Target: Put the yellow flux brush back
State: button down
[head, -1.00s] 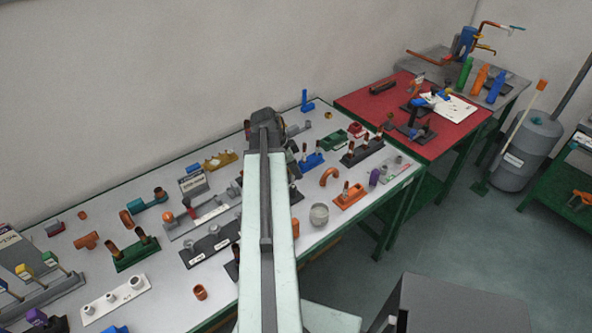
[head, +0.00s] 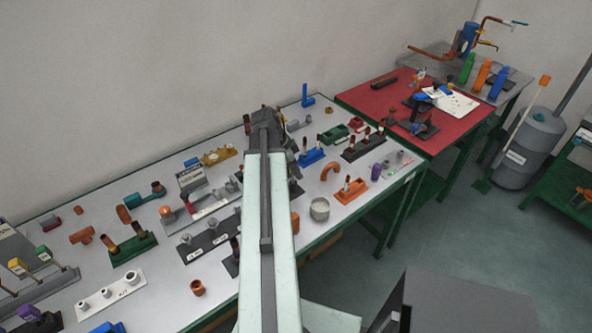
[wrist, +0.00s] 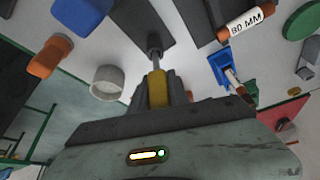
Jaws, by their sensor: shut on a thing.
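My gripper (wrist: 158,82) is shut on the yellow flux brush (wrist: 157,90) in the wrist view. The yellow handle sits between the two dark fingers, and its grey metal shaft points away from the palm over the bench top. In the head view my gripper (head: 266,120) is over the back part of the bench, and my arm hides the brush there. At the far left of the head view a grey rack (head: 45,290) has rods with a yellow block (head: 17,265) and a green block (head: 43,252) above it.
The light-topped bench (head: 160,285) is crowded with fittings. A grey cup (head: 320,209) stands near the front edge; it also shows in the wrist view (wrist: 107,82). A blue stand (head: 311,157) and an orange stand (head: 351,190) are right of my arm. A red-topped table (head: 445,138) adjoins at right.

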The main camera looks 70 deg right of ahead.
jog(key=shift+f+b, duration=0.75)
jog(key=shift+f, duration=0.1)
jog(key=c, duration=1.2)
grip_release()
jog(key=shift+r, duration=0.1)
jog(key=shift+o, duration=0.2)
jog(key=p+v, duration=0.7)
jog(key=v, duration=0.1)
jog(key=shift+s+d, duration=0.1)
